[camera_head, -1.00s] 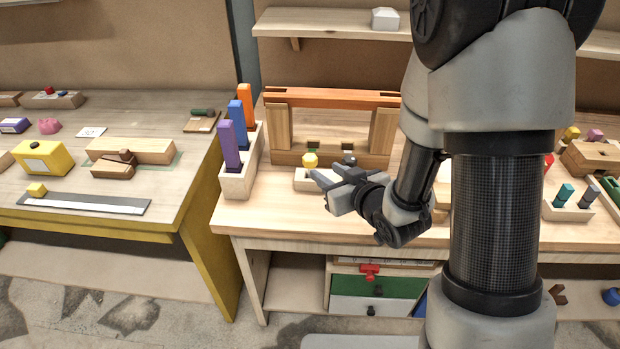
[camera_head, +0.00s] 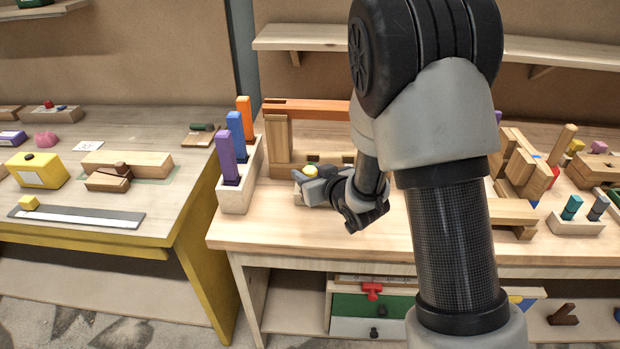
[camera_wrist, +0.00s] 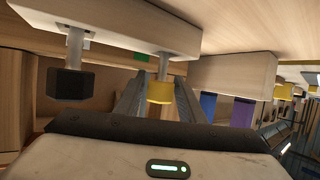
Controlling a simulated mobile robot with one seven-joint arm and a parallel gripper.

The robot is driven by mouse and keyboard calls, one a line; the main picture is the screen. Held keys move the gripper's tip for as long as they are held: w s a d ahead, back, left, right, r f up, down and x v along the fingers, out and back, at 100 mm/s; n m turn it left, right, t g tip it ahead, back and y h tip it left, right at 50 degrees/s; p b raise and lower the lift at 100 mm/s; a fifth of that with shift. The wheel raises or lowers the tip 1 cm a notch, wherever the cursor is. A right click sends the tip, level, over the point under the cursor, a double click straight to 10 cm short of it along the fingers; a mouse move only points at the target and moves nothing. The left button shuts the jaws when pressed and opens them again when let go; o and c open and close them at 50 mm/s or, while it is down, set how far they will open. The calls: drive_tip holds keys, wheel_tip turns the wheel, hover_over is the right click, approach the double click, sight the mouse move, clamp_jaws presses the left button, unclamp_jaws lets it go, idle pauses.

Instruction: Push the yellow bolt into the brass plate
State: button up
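The yellow bolt (camera_wrist: 161,91) has a yellow head on a grey shank, which runs into a pale wooden block (camera_wrist: 125,22) in the wrist view. My gripper (camera_wrist: 161,80) has one finger on each side of the yellow head. Both fingers look flush against it, so it seems shut on the head. A black-headed bolt (camera_wrist: 68,82) sticks out of the same block beside it, apart from my fingers. No brass plate can be made out, and my arm hides part of the block in the head view.
A holder (camera_head: 236,195) with purple, blue and orange bars stands left of my gripper. A wooden frame with an orange top beam (camera_head: 305,108) stands behind. The bench front (camera_head: 270,228) is clear. Wooden blocks (camera_head: 525,165) lie to the right.

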drive_tip(key=x, duration=0.2)
drive_tip(key=shift+w+a+f, duration=0.1)
drive_tip(key=shift+w, duration=0.15)
clamp_jaws()
